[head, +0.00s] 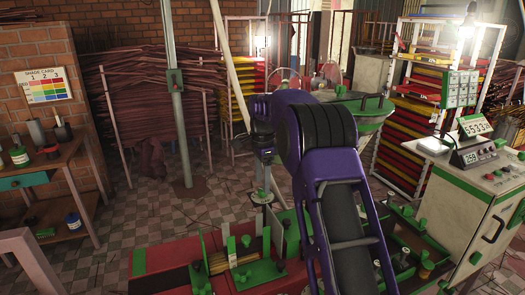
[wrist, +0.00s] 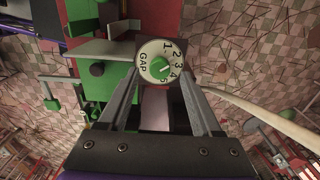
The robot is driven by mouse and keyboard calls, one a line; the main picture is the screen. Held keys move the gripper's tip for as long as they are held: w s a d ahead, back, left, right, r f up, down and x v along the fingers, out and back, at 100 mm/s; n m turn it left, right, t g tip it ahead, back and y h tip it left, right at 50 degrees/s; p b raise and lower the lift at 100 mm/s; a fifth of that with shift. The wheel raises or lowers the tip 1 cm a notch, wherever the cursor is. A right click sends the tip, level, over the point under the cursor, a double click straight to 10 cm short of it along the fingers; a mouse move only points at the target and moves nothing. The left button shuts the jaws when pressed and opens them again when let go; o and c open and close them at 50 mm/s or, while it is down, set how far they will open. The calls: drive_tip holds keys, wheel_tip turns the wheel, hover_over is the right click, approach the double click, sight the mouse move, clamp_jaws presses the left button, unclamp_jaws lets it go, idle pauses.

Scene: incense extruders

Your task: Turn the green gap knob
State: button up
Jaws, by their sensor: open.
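A small white mark on the knob points roughly toward the 3. In the head view the green knob (head: 262,194) is on top of a thin post. My gripper (wrist: 160,80) is open, with one finger on each side of the dial in the wrist view. In the head view my gripper (head: 264,172) points down just above the knob. I cannot tell whether the fingers touch it.
A red and green machine bed (head: 160,258) with upright green plates (head: 292,240) lies below and around the knob. A control cabinet (head: 483,215) with digital displays stands at the right. A workbench (head: 50,165) stands at the left. The tiled floor between is partly free.

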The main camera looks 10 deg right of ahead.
sight(262, 190)
wheel_tip(262, 190, up, 15)
idle(0.3)
idle(0.3)
